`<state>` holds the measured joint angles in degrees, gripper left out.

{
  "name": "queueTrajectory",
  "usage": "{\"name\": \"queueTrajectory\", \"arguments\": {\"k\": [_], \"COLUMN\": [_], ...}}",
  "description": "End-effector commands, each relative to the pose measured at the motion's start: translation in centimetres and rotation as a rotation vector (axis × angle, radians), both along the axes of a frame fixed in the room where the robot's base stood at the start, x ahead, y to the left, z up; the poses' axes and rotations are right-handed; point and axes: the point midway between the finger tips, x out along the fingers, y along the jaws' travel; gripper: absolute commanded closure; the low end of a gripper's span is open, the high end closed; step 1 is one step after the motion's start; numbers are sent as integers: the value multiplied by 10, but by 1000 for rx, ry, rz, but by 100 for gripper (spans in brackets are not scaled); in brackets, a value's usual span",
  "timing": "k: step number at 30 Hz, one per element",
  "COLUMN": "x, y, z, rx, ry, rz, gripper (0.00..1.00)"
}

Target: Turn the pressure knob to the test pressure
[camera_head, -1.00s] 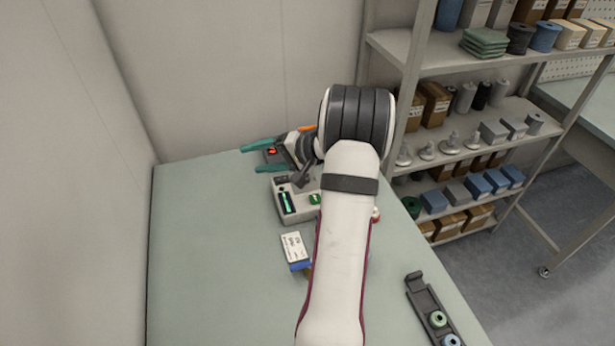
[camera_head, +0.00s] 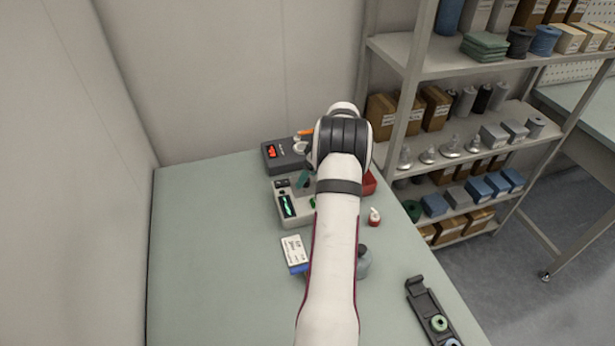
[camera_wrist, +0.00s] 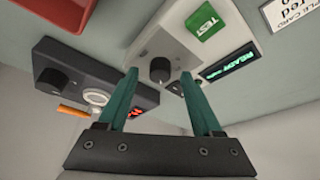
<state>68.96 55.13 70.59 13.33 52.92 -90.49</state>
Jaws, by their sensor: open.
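The light grey tester box (camera_head: 292,213) stands on the bench and carries a lit green display and a green TEST button (camera_wrist: 203,23). In the wrist view the display (camera_wrist: 231,62) reads READY. A dark round knob (camera_wrist: 160,70) with a pale mark sits on this box. My gripper (camera_wrist: 159,76) is open, with its teal fingers on either side of the knob in the picture. I cannot tell whether they touch it or how far above it they are. In the head view a teal finger shows over the tester and my arm hides the rest.
A dark box (camera_head: 273,163) with a red display, its own knob (camera_wrist: 53,80) and a white round part stands behind the tester. A white and blue card (camera_head: 293,250), a red-and-white bottle (camera_head: 375,220) and a black rack (camera_head: 422,300) are nearby. The bench's left side is clear.

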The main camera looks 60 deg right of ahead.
Motion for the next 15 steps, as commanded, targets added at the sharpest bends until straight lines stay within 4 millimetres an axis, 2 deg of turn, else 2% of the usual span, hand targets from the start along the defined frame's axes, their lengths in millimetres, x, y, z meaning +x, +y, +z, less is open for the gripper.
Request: {"name": "queueTrajectory", "arguments": {"k": [3, 11, 12, 15], "x": [3, 4, 4, 4], "y": [0, 0, 0, 0], "z": [-8, -9, -9, -9], "rx": [0, 0, 0, 0], "ry": [0, 0, 0, 0], "rz": [-1, -1, -1, -1], "gripper": [33, 33, 35, 53]}}
